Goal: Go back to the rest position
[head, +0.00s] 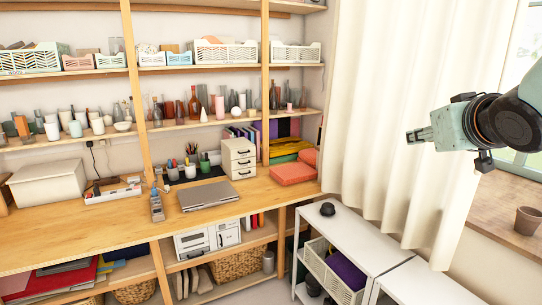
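My gripper (415,136) is at the right of the head view, at the end of my arm. It points left and is raised in the air in front of the white curtain. It appears well apart from the shelves and the desk. Its fingertips are small and seen from the side, so I cannot tell whether they are open or shut. I see no object hanging from it.
A wooden desk (90,220) with a closed laptop (208,195) stands at the left, under shelves of bottles and baskets. A low white shelf (375,255) with a black object (327,209) stands below my gripper. The curtain (375,90) hangs behind it. A pot (527,221) sits on the windowsill.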

